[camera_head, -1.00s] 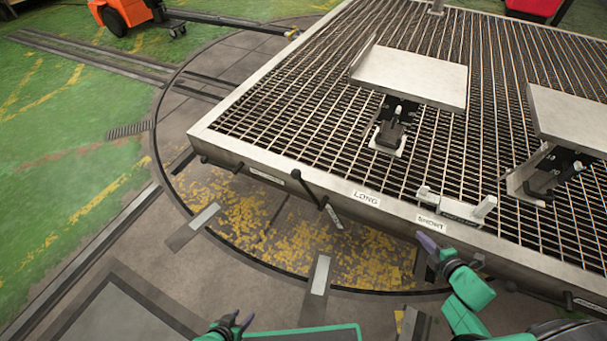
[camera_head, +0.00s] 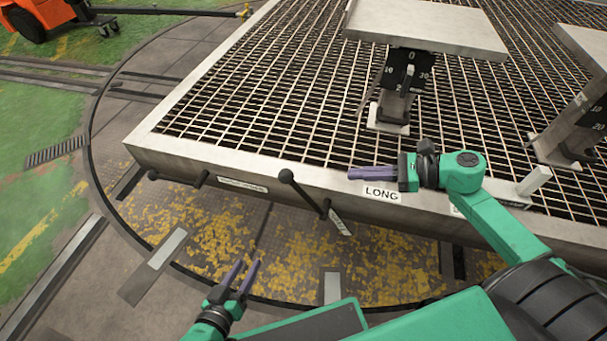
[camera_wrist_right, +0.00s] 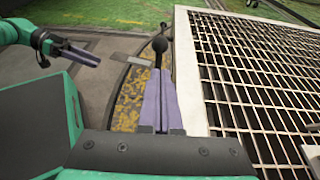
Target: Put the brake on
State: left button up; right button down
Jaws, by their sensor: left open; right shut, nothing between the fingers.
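A black lever with a ball knob (camera_head: 287,176) stands out from the front side of the grated platform (camera_head: 240,165) and leans to the left. In the right wrist view its knob (camera_wrist_right: 160,45) shows just beyond my fingertips. A small tag by its foot is too small to read. My right gripper (camera_head: 350,173) is shut and empty, in front of the platform's front edge, pointing left toward the knob, with a gap between. In the right wrist view its purple fingers (camera_wrist_right: 158,80) are together. My left gripper (camera_head: 245,268) is open and empty, low in front of the platform, below the lever.
A LONG label (camera_head: 381,194) sits on the platform edge below my right gripper. A second dark handle (camera_head: 180,178) projects at the left corner. Flat plates (camera_head: 425,25) on posts with dial scales stand on the grating. An orange vehicle (camera_head: 38,15) is far left.

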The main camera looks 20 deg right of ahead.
aim_at(292, 173)
pick_arm(q)
jog(key=shift+n+t, duration=0.3)
jog(key=shift+t, duration=0.1)
notch_tip(292, 173, down, 4)
jog(key=b, duration=0.3)
jog(key=shift+f+b, duration=0.25)
jog(key=shift+b, duration=0.05)
pick_arm(e)
jog(key=x, duration=1.3)
jog(key=shift+w+a, duration=0.15)
jog(key=shift+a, duration=0.15)
pick_arm(q)
jog(key=shift+r, duration=0.2)
